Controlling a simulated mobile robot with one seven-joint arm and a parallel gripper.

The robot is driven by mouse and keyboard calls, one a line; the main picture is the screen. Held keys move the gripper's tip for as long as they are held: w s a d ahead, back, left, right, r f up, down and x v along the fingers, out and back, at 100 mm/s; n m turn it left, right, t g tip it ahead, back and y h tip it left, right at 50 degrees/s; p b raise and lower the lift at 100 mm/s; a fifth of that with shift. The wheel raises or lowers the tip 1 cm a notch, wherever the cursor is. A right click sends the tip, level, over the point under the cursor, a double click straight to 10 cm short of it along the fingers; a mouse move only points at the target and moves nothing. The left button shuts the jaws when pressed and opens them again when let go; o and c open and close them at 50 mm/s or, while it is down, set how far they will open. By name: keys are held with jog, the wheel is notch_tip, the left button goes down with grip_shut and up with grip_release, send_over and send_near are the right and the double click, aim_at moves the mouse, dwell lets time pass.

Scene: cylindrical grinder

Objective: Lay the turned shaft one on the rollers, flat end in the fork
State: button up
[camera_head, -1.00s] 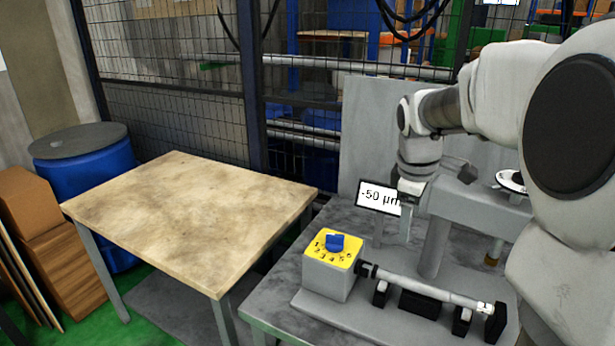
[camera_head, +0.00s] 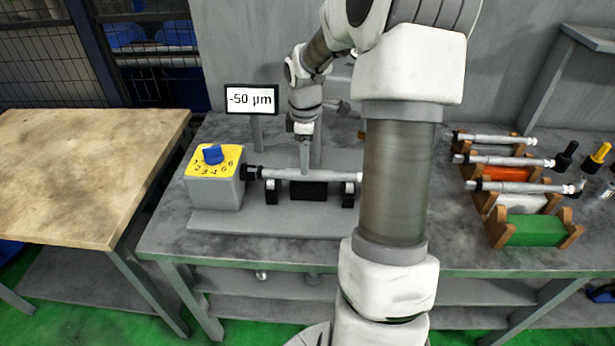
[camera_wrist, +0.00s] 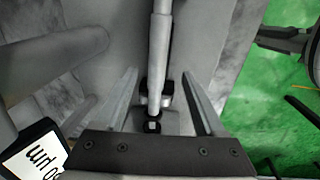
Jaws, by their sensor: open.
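A grey turned shaft (camera_head: 325,175) lies level on the black rollers (camera_head: 348,194). Its left end is at the dark fork (camera_head: 252,172) beside the yellow-topped dial box; whether its flat is seated in the fork is too small to tell. My arm hides its right end. My gripper (camera_head: 305,170) points down at the shaft, left of its visible middle. In the wrist view my gripper (camera_wrist: 160,78) is open, with one finger on each side of the shaft (camera_wrist: 160,45) and gaps showing between.
The dial box (camera_head: 215,185) stands left of the rollers, with a "-50 µm" display (camera_head: 250,100) behind. Several coloured wooden cradles (camera_head: 530,230) at the right carry more shafts (camera_head: 520,187). A bare wooden table (camera_head: 80,170) stands left.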

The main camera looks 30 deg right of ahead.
aim_at(309, 175)
jog(key=f, duration=0.4)
jog(key=d+f+b, duration=0.1)
jog(key=shift+w+f, duration=0.2)
jog(key=shift+f, duration=0.2)
grip_shut()
dwell(1.0)
jog(key=shift+w+r, duration=0.1)
jog(key=shift+r, duration=0.05)
